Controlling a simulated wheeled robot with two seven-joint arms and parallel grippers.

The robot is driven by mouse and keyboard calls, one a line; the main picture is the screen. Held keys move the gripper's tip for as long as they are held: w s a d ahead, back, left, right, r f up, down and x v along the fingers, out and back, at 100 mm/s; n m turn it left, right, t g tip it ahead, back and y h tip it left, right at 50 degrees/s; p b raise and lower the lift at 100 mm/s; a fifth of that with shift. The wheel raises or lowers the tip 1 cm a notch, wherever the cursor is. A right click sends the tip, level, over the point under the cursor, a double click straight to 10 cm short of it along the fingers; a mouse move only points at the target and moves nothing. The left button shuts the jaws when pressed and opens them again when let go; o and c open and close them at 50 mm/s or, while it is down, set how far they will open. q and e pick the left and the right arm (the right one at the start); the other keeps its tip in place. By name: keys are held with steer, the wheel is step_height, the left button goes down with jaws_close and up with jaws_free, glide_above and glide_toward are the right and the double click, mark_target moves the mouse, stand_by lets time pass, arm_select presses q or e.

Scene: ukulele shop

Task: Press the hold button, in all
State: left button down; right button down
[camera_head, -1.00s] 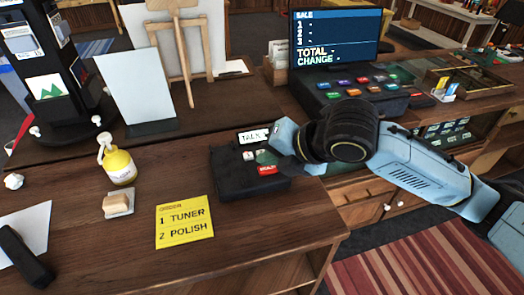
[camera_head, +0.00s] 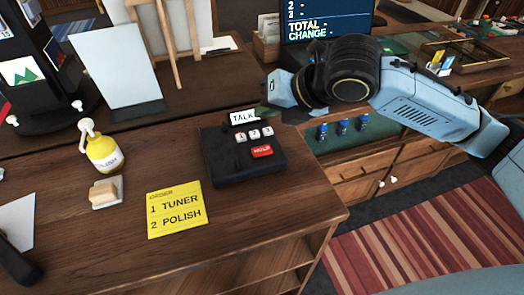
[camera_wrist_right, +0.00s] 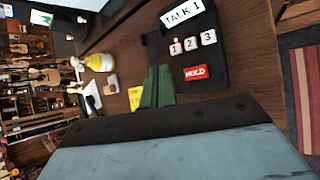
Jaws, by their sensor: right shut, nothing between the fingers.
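A black desk phone (camera_head: 225,165) sits on the wooden counter, with a white display reading TALK (camera_head: 243,116), white keys 1, 2 and 3 (camera_head: 254,134) and a red HOLD button (camera_head: 262,151). The wrist view shows the display reading "TALK 1" (camera_wrist_right: 182,13) and the HOLD button (camera_wrist_right: 195,72) unobstructed. My right gripper (camera_head: 264,112) is beside the display, behind the keys in the head view, apart from the HOLD button. Its green fingers (camera_wrist_right: 157,86) are together and empty. My left gripper is out of view.
A yellow order note reading TUNER and POLISH (camera_head: 175,208), a yellow polish bottle (camera_head: 104,155) and a small block (camera_head: 104,193) lie left of the phone. A register screen (camera_head: 325,22) stands behind. The counter's front right corner is bare.

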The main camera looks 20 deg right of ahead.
steer(key=b, duration=0.7)
glide_above(266, 152)
step_height(266, 152, down, 7)
steer(key=shift+r, duration=0.2)
steer(key=shift+f, duration=0.55)
stand_by(0.3)
steer(key=shift+f, duration=0.1)
stand_by(0.6)
steer(key=shift+f, duration=0.3)
